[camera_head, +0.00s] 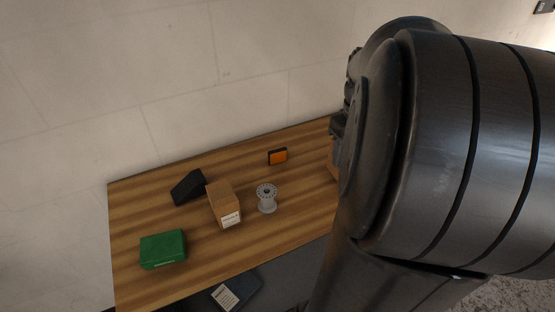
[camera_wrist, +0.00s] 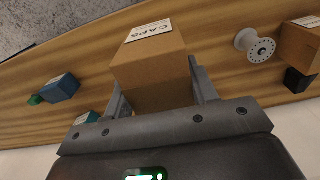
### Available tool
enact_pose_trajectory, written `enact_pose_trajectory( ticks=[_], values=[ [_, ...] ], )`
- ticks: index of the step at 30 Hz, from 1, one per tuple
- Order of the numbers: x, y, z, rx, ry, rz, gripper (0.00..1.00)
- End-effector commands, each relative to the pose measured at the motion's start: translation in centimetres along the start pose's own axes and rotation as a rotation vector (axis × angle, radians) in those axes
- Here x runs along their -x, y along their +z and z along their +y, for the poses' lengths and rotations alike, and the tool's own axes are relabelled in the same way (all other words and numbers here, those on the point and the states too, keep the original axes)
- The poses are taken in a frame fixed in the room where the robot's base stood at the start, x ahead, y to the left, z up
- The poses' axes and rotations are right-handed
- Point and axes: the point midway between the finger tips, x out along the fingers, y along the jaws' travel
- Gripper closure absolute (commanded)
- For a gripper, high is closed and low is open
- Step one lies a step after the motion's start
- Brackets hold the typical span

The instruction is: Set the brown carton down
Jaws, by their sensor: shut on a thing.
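A brown carton (camera_wrist: 152,68) with a white label reading "CAPS" fills the middle of the wrist view. My gripper (camera_wrist: 158,92) is shut on it, with one grey finger on each side. The wooden table (camera_wrist: 100,60) lies behind the carton in this view; I cannot tell whether the carton touches it. In the head view my dark arm hides most of the gripper and the held carton. A second brown carton (camera_head: 225,207) with a white label stands on the table (camera_head: 290,222); it also shows at the right of the wrist view (camera_wrist: 302,46).
On the table are a grey spool (camera_head: 267,198), a black wedge-shaped item (camera_head: 188,187), a green box (camera_head: 163,249) and an orange-faced box (camera_head: 278,156). The wrist view shows a blue box (camera_wrist: 61,88) and a teal item (camera_wrist: 86,118) left of the held carton. A wall stands behind the table.

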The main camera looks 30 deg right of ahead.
Motion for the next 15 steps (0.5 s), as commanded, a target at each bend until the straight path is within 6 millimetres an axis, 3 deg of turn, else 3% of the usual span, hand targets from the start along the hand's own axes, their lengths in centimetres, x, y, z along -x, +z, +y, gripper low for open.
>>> enact_pose_trajectory(
  ticks=[5,15],
  values=[
    [0.1,-1.7,-0.9,0.008,0.000,-0.001,0.77],
    [0.3,-10.0,-7.2,0.031,0.001,0.000,0.77]
  ],
)
